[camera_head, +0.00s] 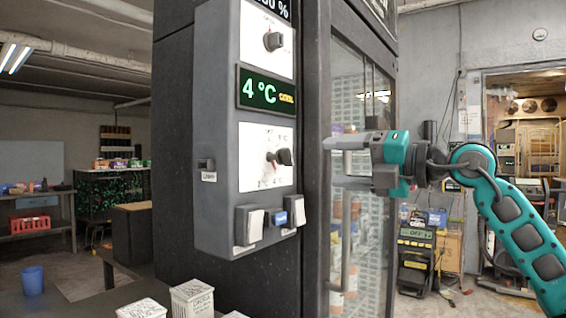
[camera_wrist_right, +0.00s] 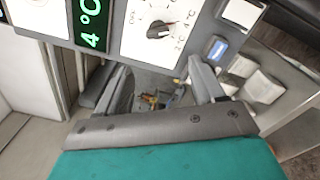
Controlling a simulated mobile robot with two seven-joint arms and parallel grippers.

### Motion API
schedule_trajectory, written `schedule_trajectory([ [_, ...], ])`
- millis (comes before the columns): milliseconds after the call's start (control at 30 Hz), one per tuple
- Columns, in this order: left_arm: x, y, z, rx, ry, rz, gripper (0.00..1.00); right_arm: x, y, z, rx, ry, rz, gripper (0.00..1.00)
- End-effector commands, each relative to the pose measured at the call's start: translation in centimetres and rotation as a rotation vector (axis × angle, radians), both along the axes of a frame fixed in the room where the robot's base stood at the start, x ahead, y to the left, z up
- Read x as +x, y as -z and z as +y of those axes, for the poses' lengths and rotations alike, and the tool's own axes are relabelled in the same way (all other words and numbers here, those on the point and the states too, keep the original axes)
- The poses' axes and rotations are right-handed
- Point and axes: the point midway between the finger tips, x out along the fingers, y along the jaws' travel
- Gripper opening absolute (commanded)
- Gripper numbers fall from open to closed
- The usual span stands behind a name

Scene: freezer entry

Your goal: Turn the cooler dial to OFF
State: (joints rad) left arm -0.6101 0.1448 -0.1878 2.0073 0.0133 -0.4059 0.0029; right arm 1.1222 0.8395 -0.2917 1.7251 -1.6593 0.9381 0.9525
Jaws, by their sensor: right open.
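A grey control panel (camera_head: 218,150) is mounted on a dark column. Its lower dial (camera_head: 280,157) is a black knob on a white plate, below a green display (camera_head: 265,91) reading 4 °C. This knob also shows in the right wrist view (camera_wrist_right: 160,29), with °C marks around it. An upper black dial (camera_head: 272,41) sits above the display. My right gripper (camera_head: 328,142) is to the right of the lower dial, pointing left and apart from it. Its jaws are open and empty in the wrist view (camera_wrist_right: 156,70). My left gripper is out of view.
White rocker switches (camera_head: 249,226) and a blue button (camera_head: 281,219) sit below the lower dial. A glass-door cabinet (camera_head: 362,110) with a long vertical handle (camera_head: 345,240) stands behind my right gripper. Small white boxes (camera_head: 192,298) are at the bottom front.

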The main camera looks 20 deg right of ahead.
Motion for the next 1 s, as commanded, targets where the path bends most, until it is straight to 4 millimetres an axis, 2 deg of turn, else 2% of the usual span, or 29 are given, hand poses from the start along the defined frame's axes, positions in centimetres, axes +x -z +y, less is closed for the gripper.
schedule_trajectory([
  [133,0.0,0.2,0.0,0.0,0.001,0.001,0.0,-0.1,-0.8,-0.8,-0.022,0.034,-0.007,0.68],
  [267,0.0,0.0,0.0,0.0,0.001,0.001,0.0,0.5,-1.0,-0.4,-0.022,0.037,-0.007,0.68],
  [367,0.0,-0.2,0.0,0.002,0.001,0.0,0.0,1.6,-1.0,0.6,-0.022,0.034,-0.007,0.68],
  [700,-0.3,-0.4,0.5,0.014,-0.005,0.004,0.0,7.1,-1.1,4.9,-0.02,0.034,-0.005,0.68],
  [1000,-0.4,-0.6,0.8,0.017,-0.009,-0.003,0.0,9.8,-0.9,6.9,-0.023,0.036,-0.008,0.68],
])
